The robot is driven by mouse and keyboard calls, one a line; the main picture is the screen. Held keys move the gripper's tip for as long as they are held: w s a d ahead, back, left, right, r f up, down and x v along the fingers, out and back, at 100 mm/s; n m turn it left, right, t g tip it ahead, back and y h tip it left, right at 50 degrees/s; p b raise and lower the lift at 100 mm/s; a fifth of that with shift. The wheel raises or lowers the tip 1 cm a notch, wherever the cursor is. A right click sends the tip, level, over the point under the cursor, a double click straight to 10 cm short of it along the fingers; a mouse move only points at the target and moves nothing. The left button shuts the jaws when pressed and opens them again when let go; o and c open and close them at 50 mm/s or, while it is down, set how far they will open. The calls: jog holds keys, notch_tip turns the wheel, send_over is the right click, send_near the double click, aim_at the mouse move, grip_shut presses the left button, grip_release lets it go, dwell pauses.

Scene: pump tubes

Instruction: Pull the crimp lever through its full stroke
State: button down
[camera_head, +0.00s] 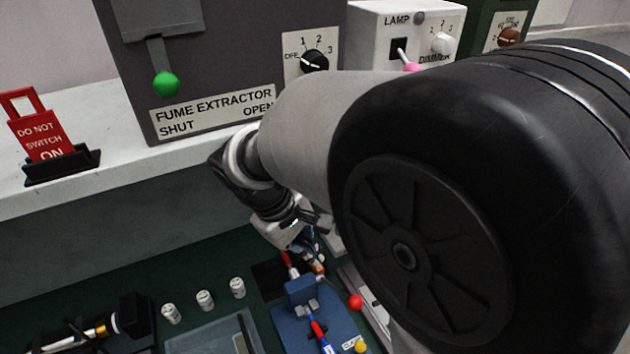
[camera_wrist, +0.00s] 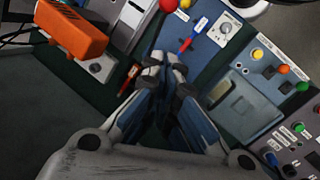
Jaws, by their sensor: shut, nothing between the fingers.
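No lever is clearly marked as the crimp lever in either view. A blue bench fixture (camera_head: 299,291) stands below my gripper in the head view, with a red-and-blue piece (camera_head: 319,333) lying along it. A red ball knob (camera_head: 355,301) is right of the fixture, with a yellow knob (camera_head: 360,347) below. The wrist view shows the red knob (camera_wrist: 168,5) at the top edge and a red-and-blue piece (camera_wrist: 185,45) above my fingertips. My gripper (camera_wrist: 165,72) is shut and empty; a red stick (camera_wrist: 130,78) lies left of it. My arm hides much of the head view's right.
An orange object (camera_wrist: 72,27) is upper left in the wrist view; a grey-blue tray (camera_wrist: 242,104) is at right. Several small white cylinders (camera_head: 205,300) stand left of the fixture. A fume extractor panel (camera_head: 220,60) and a red DO NOT SWITCH ON sign (camera_head: 40,135) are behind.

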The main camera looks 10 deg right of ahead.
jog(key=shift+s, duration=0.1)
jog(key=s+d+b+x, duration=0.1)
jog(key=s+b+x, duration=0.1)
jog(key=x, duration=1)
jog(key=shift+d+b, duration=0.5)
jog(key=shift+b, duration=0.05)
jog(key=shift+f, duration=0.2)
